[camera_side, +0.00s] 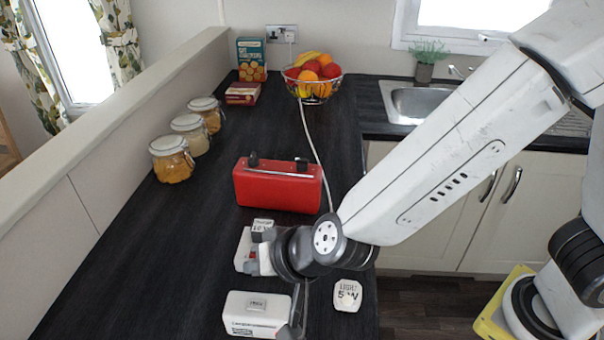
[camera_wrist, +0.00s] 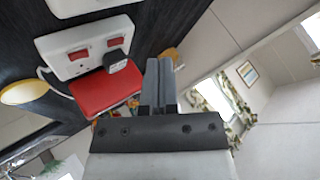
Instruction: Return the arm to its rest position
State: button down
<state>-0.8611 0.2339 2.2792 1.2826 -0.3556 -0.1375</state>
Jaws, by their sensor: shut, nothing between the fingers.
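My gripper (camera_wrist: 160,82) shows in the wrist view with its two dark fingers closed together and nothing between them. In the side view my arm reaches in from the right and its wrist hangs low over the dark counter. The fingers are hard to pick out there. Beside the wrist, partly hidden by it, is a white double socket (camera_side: 243,250) with a plug (camera_side: 263,226) standing on it. In the wrist view the socket (camera_wrist: 78,48) has red switches, and a dark-bodied plug (camera_wrist: 112,72) sits in it.
A white plug (camera_side: 348,295) and a white box-like unit (camera_side: 252,312) lie near the wrist. A red radio (camera_side: 277,187) stands behind, with a pale cable alongside. Jars (camera_side: 171,160), a fruit bowl (camera_side: 312,85) and a sink (camera_side: 415,102) are farther back. The left-front counter is clear.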

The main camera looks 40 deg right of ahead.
jog(key=w+d+f+n+g, duration=0.2)
jog(key=d+n, duration=0.1)
jog(key=d, duration=1.1)
jog(key=s+d+f+g+h, duration=0.1)
jog(key=s+d+g, duration=0.1)
jog(key=d, duration=0.5)
jog(key=s+d+f+n+g+h, duration=0.1)
jog(key=s+d+g+h, duration=0.1)
jog(key=s+d, duration=0.3)
jog(key=d, duration=0.3)
jog(key=shift+d+f+n, duration=0.2)
jog(key=shift+d+n, duration=0.05)
jog(key=shift+n, duration=0.05)
jog(key=shift+w, duration=0.1)
